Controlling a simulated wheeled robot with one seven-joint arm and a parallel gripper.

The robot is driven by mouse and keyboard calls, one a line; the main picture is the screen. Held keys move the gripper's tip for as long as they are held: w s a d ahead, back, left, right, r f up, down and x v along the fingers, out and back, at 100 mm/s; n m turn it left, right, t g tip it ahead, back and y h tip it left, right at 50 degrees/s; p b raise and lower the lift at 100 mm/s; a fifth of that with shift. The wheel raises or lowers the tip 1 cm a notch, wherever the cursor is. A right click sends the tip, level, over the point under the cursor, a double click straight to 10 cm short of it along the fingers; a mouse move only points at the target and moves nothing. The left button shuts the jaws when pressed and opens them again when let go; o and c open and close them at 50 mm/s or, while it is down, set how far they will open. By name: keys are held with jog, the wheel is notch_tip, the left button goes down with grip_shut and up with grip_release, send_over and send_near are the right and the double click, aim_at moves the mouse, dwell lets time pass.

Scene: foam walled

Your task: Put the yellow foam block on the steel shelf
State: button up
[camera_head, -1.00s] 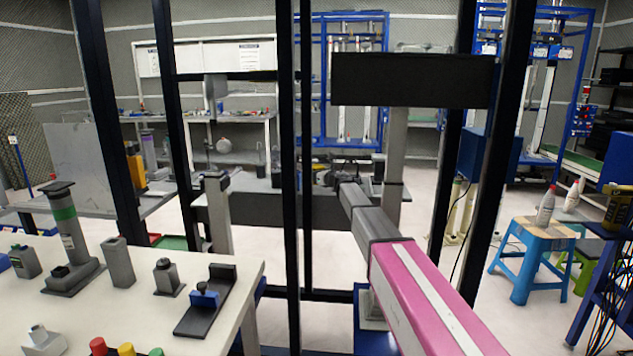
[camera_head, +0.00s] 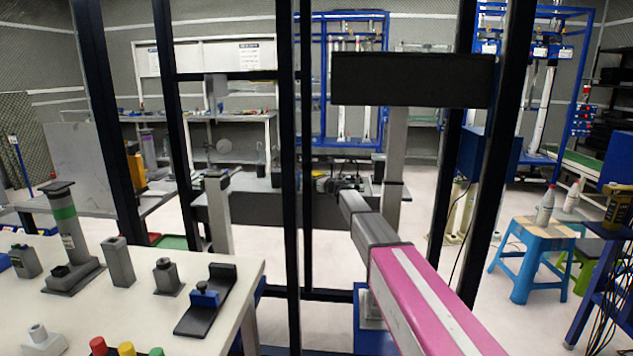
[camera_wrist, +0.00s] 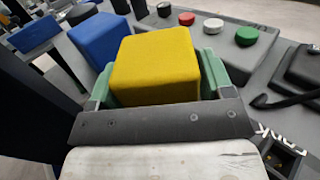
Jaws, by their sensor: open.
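The yellow foam block (camera_wrist: 157,58) is near the middle of the wrist view, with its top and near face showing. My gripper (camera_wrist: 160,80) is open, with one green finger at each side of the block. Whether the fingers touch it is unclear. In the head view my gripper (camera_head: 345,184) is small and dark at the far end of my arm, over a dark bench. The yellow block is hard to make out there. I cannot identify the steel shelf with certainty in either view.
A blue block (camera_wrist: 98,39) lies just left of the yellow one. Red (camera_wrist: 187,19) and green (camera_wrist: 246,36) round pieces lie beyond it. Dark upright posts (camera_head: 291,170) stand close before the head camera. A white table (camera_head: 130,260) with fixtures is at the left.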

jog(key=v, duration=1.2)
